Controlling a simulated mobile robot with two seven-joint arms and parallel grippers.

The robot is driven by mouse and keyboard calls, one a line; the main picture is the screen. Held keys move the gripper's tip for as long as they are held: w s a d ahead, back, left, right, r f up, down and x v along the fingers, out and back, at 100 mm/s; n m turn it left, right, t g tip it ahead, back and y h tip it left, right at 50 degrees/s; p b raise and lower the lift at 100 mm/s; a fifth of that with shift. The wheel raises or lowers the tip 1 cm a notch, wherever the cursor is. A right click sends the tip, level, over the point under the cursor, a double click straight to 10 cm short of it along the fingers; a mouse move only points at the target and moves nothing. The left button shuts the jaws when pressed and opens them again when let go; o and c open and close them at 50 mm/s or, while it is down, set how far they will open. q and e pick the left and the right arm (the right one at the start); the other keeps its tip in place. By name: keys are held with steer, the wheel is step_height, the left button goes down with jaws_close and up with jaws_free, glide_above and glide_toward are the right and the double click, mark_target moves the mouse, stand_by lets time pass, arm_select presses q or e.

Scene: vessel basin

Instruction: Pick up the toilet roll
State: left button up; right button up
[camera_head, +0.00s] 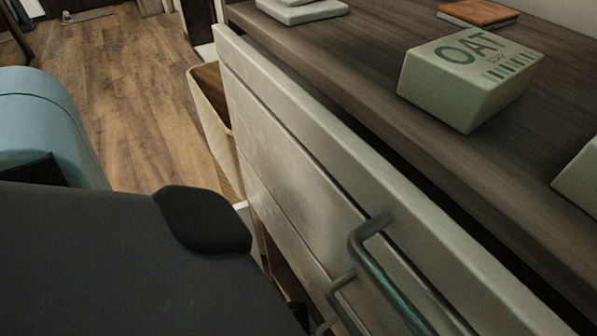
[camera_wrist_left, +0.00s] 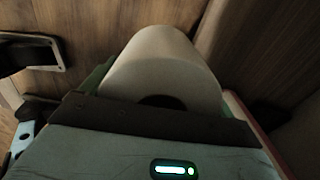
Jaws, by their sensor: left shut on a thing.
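The toilet roll (camera_wrist_left: 163,58) is a pale, rounded cylinder in the left wrist view, with a dark core opening at its near end. My left gripper (camera_wrist_left: 163,95) is shut on it, with the roll held between its fingers. The fingers are mostly hidden by the roll and the gripper's own body. The roll and the left gripper do not show in the head view, where a dark part of my arm covers the lower left. My right gripper is in neither view.
An open drawer front (camera_head: 300,180) with dark handles (camera_head: 375,265) stands out from the wooden countertop (camera_head: 370,70). On the counter are an OAT carton (camera_head: 450,95) and a brown item (camera_head: 478,13).

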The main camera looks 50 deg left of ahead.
arm_select(q)
steer(key=s+d, duration=0.2)
steer(key=s, duration=0.1)
steer(key=s+d+p, duration=0.1)
steer(key=shift+s+d+r, duration=0.15)
steer(key=shift+s+r, duration=0.1)
steer(key=shift+s, duration=0.1)
